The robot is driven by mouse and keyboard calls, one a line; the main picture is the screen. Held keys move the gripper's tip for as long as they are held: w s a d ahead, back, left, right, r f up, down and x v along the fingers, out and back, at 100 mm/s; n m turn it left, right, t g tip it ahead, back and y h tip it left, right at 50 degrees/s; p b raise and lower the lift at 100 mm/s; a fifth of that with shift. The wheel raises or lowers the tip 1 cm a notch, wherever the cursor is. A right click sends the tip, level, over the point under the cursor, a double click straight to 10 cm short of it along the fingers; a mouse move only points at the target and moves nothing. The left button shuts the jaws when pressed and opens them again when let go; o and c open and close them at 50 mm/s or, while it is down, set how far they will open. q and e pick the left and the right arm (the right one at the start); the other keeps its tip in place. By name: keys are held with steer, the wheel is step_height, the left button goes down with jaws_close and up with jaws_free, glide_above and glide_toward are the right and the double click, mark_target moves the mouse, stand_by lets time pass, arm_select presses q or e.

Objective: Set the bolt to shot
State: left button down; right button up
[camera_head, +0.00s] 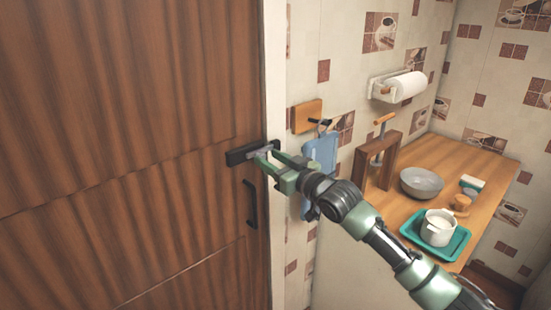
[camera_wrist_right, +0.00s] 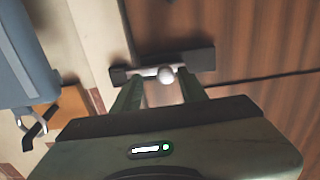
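The bolt (camera_head: 238,156) is a dark bar-shaped mount on the wooden door, at its right edge beside the pale frame. In the right wrist view the bolt (camera_wrist_right: 196,60) carries a silvery rod with a round pale knob (camera_wrist_right: 166,75). The rod runs from the knob toward the frame side, to a dark end piece. My right gripper (camera_head: 267,158) is at the bolt with its fingers apart. In the wrist view the right gripper (camera_wrist_right: 161,90) has one finger on each side of the knob, with visible gaps. My left gripper is out of view.
A dark door handle (camera_head: 251,204) is below the bolt. At right, a wooden counter (camera_head: 487,165) holds a bowl (camera_head: 421,183), a teal tray (camera_head: 455,250) with a white pot, and a wooden press.

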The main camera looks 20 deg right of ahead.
steer(key=shift+s, duration=0.5)
steer(key=b+v, duration=0.2)
steer(key=v, duration=0.5)
steer(key=shift+s+d+r, duration=0.1)
